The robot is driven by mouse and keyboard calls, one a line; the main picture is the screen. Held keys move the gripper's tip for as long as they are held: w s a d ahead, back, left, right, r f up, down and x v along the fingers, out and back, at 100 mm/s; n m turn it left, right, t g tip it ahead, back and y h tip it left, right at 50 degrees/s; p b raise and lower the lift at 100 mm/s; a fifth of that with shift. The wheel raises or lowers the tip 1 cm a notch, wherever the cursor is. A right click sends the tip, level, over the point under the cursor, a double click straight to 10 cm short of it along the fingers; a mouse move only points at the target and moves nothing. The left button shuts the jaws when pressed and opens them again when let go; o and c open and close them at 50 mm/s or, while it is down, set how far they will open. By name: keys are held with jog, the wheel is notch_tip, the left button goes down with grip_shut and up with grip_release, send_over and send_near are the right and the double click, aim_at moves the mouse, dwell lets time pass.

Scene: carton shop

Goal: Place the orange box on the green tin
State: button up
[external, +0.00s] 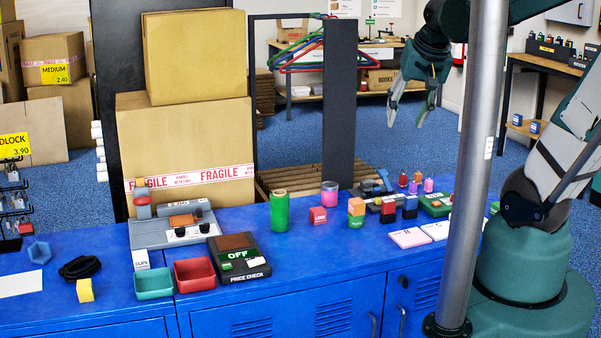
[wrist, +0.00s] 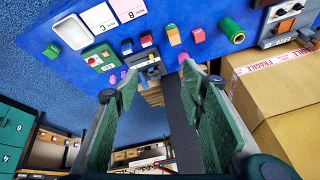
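The pink-topped jar (external: 329,195) and the red box (external: 318,215) stand near the tin. Several small boxes, cards and bottles crowd the counter's right part. A grey post (external: 480,150) rises in front of my arm. Large cartons (external: 190,140) stand behind left. A dark upright panel (external: 340,105) stands behind.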

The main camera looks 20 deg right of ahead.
jog(key=shift+s+d+r+n+t, duration=0.2)
jog(key=shift+s+r+n+t, duration=0.1)
jog(key=shift+s+n, duration=0.55)
jog(key=shift+s+d+r+n+t, duration=0.3)
jog(key=shift+s+n, duration=0.3)
jog(key=shift+s, duration=0.4)
jog(key=shift+s+d+r+n+t, duration=0.2)
jog(key=shift+s+n+t, duration=0.1)
jog(key=shift+s+n, duration=0.55)
